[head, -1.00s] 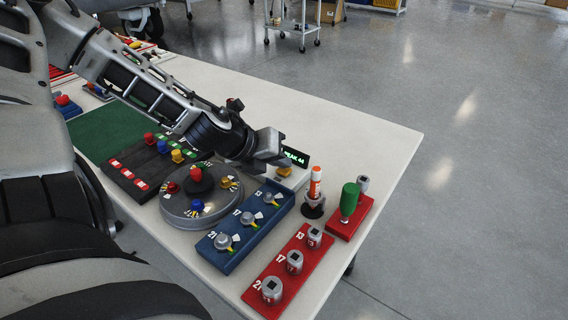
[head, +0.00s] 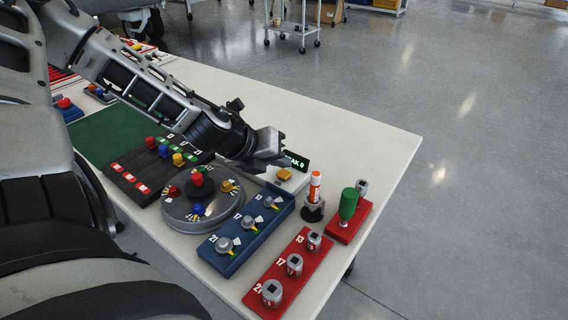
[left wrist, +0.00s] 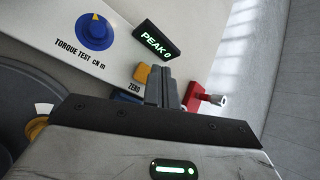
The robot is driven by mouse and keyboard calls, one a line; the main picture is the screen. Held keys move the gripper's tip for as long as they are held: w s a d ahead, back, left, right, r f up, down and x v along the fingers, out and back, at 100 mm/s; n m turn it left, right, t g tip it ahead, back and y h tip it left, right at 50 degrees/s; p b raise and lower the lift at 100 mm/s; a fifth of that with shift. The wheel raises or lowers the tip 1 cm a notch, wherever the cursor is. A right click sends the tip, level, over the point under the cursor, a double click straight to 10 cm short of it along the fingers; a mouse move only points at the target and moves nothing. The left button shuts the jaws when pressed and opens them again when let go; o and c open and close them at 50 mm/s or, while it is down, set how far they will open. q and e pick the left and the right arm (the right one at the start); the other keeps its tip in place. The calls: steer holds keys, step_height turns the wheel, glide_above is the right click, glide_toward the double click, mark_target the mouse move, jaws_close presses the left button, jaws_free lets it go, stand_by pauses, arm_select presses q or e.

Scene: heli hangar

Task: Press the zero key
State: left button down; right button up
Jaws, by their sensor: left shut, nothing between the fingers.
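The zero key is a small yellow key (head: 284,174) on the torque tester, and in the left wrist view the yellow key (left wrist: 142,73) shows beside the label ZERO. The tester's dark display (head: 296,161) reads PEAK 0 in green in the left wrist view (left wrist: 157,41). A blue round knob (left wrist: 95,31) sits on the tester above the words TORQUE TEST. My left gripper (head: 279,161) is shut and empty, just up and left of the key in the head view. Its fingertips (left wrist: 162,70) appear right beside the key; contact cannot be told. My right gripper is not in view.
In front lie a round grey turntable (head: 177,214) with coloured knobs, a blue socket tray (head: 228,263) and a red socket tray (head: 264,302). An orange-white tube (head: 315,186) and a green-handled driver (head: 348,203) stand to the right. The white table (head: 345,137) is clear behind them.

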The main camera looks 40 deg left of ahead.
mark_target(279, 175)
arm_select(q)
steer(key=shift+r, duration=0.1)
step_height(279, 175, up, 5)
steer(key=p, duration=0.4)
steer(key=shift+p, duration=0.3)
stand_by(0.8)
